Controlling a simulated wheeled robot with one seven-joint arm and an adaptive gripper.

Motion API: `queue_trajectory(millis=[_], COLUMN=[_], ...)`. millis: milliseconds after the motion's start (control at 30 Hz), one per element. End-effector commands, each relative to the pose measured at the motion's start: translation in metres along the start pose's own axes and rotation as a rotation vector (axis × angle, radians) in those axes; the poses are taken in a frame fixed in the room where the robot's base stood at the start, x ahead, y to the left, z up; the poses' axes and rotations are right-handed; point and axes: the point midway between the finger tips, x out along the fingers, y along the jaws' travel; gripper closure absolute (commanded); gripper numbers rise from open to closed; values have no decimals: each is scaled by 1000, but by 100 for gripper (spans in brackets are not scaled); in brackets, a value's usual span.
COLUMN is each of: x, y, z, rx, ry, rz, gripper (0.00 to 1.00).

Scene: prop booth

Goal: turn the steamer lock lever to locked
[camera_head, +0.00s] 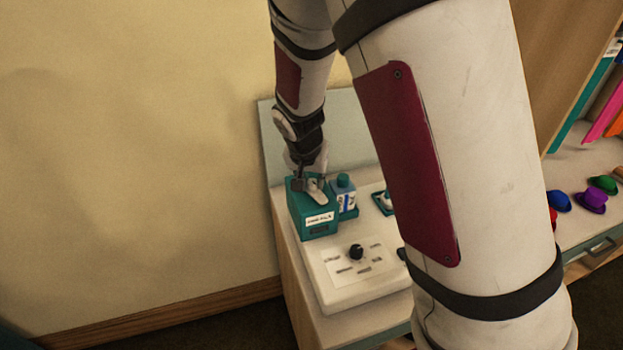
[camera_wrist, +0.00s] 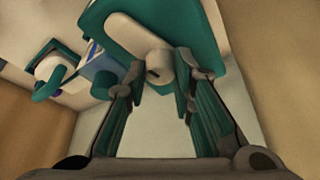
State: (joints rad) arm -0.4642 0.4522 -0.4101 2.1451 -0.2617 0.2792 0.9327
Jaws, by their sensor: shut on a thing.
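The teal steamer box (camera_head: 319,229) stands at the back left of the pale counter, with a white label on its front whose print is too small to read. A pale lever (camera_head: 318,195) sits on its top. My gripper (camera_head: 308,182) is down at this lever. In the wrist view, my gripper (camera_wrist: 159,72) has its two fingers on either side of the lever's cream rounded end (camera_wrist: 157,62) and is shut on it. The teal box's top (camera_wrist: 205,30) shows behind. The fingers partly hide the lever, and I cannot tell its exact turn angle.
A blue-and-teal bottle (camera_head: 346,195) stands close beside the box. A white panel with a black knob (camera_head: 356,251) lies in front. A wall is to the left. Small coloured hats (camera_head: 592,200) sit on the right shelf. My arm hides the counter's middle.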

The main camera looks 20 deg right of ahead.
Motion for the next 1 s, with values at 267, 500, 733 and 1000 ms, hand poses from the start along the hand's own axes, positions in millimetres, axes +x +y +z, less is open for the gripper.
queue_trajectory(millis=[267, 500, 733, 1000], x=[1, 0, -1, -2], y=[3, 5, 7, 7], z=[-1, -1, -1, -1], rx=[-217, -387, -549, -748], ry=[-1, -1, -2, -3], rz=[-92, -163, -231, -314], gripper=[100, 100, 100, 100])
